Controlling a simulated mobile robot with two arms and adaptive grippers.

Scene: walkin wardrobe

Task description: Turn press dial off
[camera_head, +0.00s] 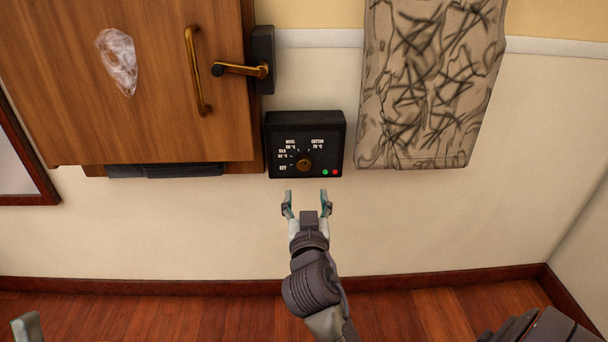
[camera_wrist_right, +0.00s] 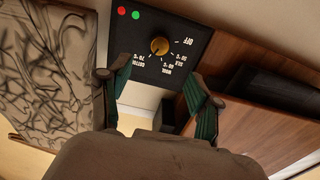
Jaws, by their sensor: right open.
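The press dial is a round brass knob (camera_head: 304,164) on a black control box (camera_head: 335,150) fixed to the wall. White labels OFF, SILK, WOOL and COTTON run around it; I cannot tell which one the knob points to. My right gripper (camera_head: 306,203) is open and empty just below the box, its fingers pointing up towards the knob and apart from it. In the right wrist view the knob (camera_wrist_right: 159,46) appears upside down, beyond and between the open fingers (camera_wrist_right: 158,88). One fingertip of my left gripper (camera_head: 27,327) shows at the bottom left corner.
A wooden panel (camera_head: 160,120) with a brass handle (camera_head: 198,70) and a black-mounted lever (camera_head: 241,70) is left of the box. A patterned cloth (camera_head: 425,90) hangs on the right. A mirror-like frame (camera_head: 20,160) is far left. The wall below is clear.

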